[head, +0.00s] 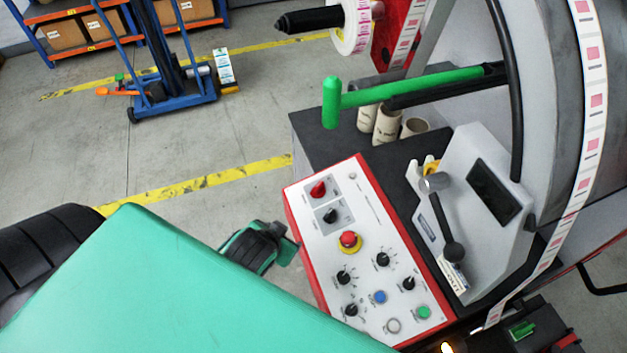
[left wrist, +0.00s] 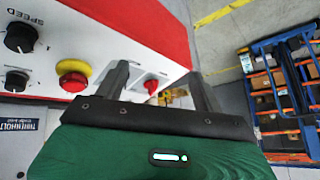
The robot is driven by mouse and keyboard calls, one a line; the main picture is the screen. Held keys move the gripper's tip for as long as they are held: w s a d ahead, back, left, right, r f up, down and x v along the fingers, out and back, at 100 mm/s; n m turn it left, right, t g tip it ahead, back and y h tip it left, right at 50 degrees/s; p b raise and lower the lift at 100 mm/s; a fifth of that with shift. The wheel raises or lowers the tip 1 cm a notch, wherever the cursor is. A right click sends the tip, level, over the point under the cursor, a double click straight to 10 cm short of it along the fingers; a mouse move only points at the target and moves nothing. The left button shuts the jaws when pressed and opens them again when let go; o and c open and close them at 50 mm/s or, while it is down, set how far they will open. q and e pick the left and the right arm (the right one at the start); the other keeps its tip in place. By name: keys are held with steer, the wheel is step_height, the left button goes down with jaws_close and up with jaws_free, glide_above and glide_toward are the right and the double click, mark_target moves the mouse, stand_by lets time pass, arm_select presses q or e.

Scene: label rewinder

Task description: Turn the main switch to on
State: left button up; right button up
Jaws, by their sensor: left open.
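The main switch (head: 318,188) is a red rotary knob on a grey plate at the far left corner of the white, red-edged control panel (head: 372,210). Its handle appears turned at a slant; I cannot read its marks. My left gripper (head: 284,243), green with dark fingers, is beside the panel's left edge, apart from the switch. In the left wrist view my left gripper (left wrist: 163,85) is open and empty. There the red main switch (left wrist: 150,85) shows between the two fingers, beyond them. My right gripper is not in view.
A black knob (head: 330,215) and a red emergency stop (head: 350,242) with a yellow collar sit near the switch. Several more knobs and buttons follow. A green-handled bar (head: 400,92) juts out above the panel. Grey floor (head: 190,225) lies open to the left.

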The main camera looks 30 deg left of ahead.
arm_select(q)
steer(key=w+a+r+m+t, duration=0.1)
steer(key=w+r+m+t, duration=0.1)
steer(key=w+r+t, duration=1.1)
steer(key=w+d+r+m+g+h, duration=0.45)
steer(key=d+r+m+h, duration=0.45)
steer(key=m+h, duration=0.5)
steer(key=m+g+y, duration=0.4)
steer(key=g+y, duration=0.4)
steer(key=g, duration=0.6)
glide_toward(317, 189)
steer(key=p+x, duration=0.1)
steer(key=x, duration=0.1)
steer(key=p+x, duration=0.1)
steer(key=x, duration=0.2)
steer(key=a+p+x, duration=0.1)
steer(key=p+x, duration=0.1)
steer(key=shift+w+d+f, duration=0.15)
steer(key=shift+w+f, duration=0.2)
steer(key=shift+f, duration=0.05)
steer(key=shift+d+f, duration=0.2)
steer(key=shift+f, duration=0.4)
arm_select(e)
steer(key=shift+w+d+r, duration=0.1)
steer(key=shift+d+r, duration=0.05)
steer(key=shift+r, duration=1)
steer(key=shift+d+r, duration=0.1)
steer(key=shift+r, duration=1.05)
